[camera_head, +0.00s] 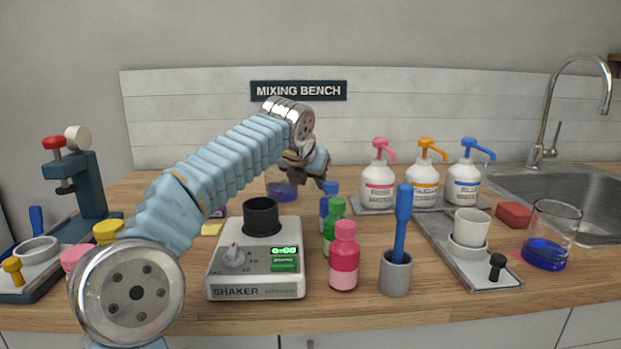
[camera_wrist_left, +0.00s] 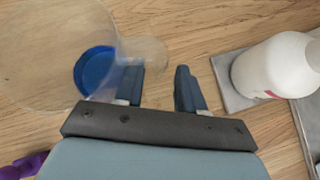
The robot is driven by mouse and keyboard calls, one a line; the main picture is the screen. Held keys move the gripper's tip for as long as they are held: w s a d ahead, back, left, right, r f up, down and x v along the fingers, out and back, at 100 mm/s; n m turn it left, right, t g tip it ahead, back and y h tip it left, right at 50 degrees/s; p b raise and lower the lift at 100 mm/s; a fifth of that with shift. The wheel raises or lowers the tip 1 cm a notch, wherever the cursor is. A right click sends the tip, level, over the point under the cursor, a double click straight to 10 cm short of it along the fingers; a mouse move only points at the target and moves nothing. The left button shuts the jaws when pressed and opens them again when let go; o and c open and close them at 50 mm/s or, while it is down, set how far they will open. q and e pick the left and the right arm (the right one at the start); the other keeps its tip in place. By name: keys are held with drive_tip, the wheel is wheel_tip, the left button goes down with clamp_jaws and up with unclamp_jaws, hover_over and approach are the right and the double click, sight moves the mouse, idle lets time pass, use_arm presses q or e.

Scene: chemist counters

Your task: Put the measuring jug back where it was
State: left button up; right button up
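A clear jug with blue liquid (camera_head: 281,189) stands towards the back of the counter, partly hidden by my left arm. It also shows from above at the left of the left wrist view (camera_wrist_left: 92,70). My left gripper (camera_head: 308,175) is beside it, on its right, with the fingers apart. A second clear vessel with blue liquid (camera_head: 545,252) stands by the sink. My right gripper is not in view.
A shaker (camera_head: 255,289), coloured bottles (camera_head: 344,262) and a grey cup with a blue-handled tool (camera_head: 396,275) stand in front. Pump bottles (camera_head: 377,187) stand on a tray to the right. A tray with a white cup (camera_head: 471,229) is near the sink (camera_head: 560,190).

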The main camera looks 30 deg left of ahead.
use_arm(q)
drive_tip(key=shift+r, duration=0.35)
drive_tip(key=p+v, duration=0.1)
drive_tip(key=v, duration=1.1)
